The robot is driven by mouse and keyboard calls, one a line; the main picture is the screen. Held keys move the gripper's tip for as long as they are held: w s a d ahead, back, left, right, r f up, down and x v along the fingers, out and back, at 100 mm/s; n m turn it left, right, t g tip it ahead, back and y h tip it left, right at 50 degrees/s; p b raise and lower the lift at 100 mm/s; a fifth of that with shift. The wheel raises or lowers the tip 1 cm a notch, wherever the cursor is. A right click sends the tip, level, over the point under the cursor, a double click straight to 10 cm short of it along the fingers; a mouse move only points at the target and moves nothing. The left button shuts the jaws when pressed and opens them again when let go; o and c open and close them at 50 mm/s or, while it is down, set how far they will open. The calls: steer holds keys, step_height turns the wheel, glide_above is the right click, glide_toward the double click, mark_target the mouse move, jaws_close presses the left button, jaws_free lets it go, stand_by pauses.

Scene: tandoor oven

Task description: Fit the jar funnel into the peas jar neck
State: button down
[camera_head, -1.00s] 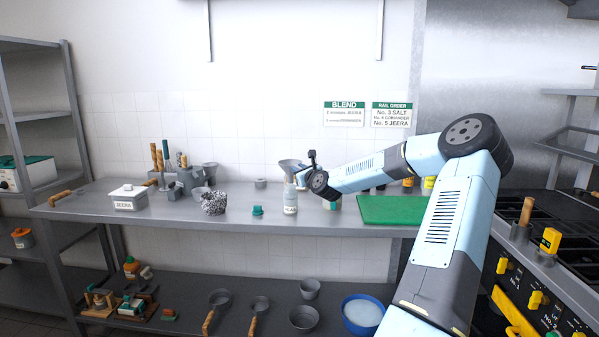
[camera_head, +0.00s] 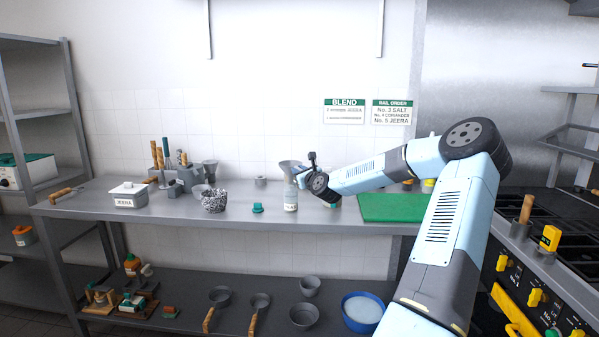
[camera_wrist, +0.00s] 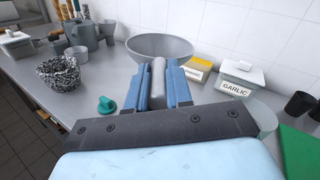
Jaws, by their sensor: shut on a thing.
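A grey jar funnel (camera_head: 290,166) sits with its wide bowl up, directly above the peas jar (camera_head: 290,201), a clear jar with a white label on the worktop. My gripper (camera_head: 304,179) is just right of the funnel. In the wrist view my gripper (camera_wrist: 157,88) is shut on the funnel's grey handle, with the funnel's bowl (camera_wrist: 160,47) beyond the fingertips. The funnel looks about upright. Its spout appears at or just above the jar's neck; I cannot tell whether it is inside. The fingers and bowl hide the neck in the wrist view.
A teal cap (camera_head: 257,208) lies left of the jar. A speckled bowl (camera_head: 214,201) and the white JEERA box (camera_head: 129,196) stand further left. A white GARLIC box (camera_wrist: 245,78) is right of the funnel. A green board (camera_head: 395,208) lies right. The front worktop between bowl and cap is clear.

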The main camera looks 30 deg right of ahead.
steer(key=shift+f, duration=1.3)
steer(key=c, duration=0.9)
jaws_free()
steer(key=shift+c, duration=0.2)
steer(key=shift+s, duration=0.1)
steer(key=s, duration=0.7)
steer(key=shift+s+a, duration=0.2)
steer(key=shift+s, duration=0.2)
